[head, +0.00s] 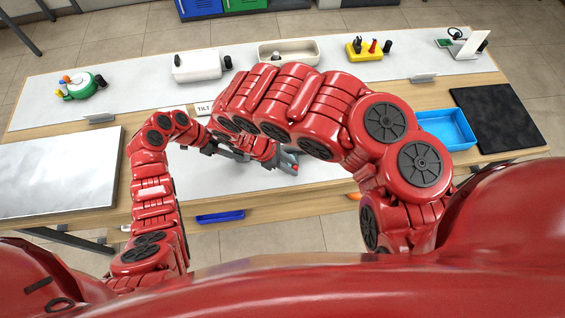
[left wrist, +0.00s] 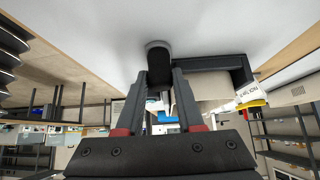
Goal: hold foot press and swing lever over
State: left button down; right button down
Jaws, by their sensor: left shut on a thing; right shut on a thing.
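My left gripper (head: 212,148) is at the left end of a dark grey part (head: 236,155) on the white middle mat. In the left wrist view the left gripper (left wrist: 161,80) has its two fingers on either side of a dark rounded bar (left wrist: 158,62); it is shut on it. A dark bracket (left wrist: 226,64) stands just right of the fingers. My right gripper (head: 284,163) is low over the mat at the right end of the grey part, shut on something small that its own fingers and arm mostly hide. I cannot make out the foot press or the lever by shape.
A TILT sign (head: 203,108) stands behind the left hand. A blue tray (head: 446,128) and black mat (head: 497,118) lie at the right, a silvery sheet (head: 58,172) at the left. A white box (head: 197,66), beige tray (head: 288,53) and yellow holder (head: 366,49) line the back.

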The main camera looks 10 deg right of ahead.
jog(key=c, duration=0.6)
grip_release()
jog(key=v, duration=0.7)
jog(key=shift+r, duration=0.2)
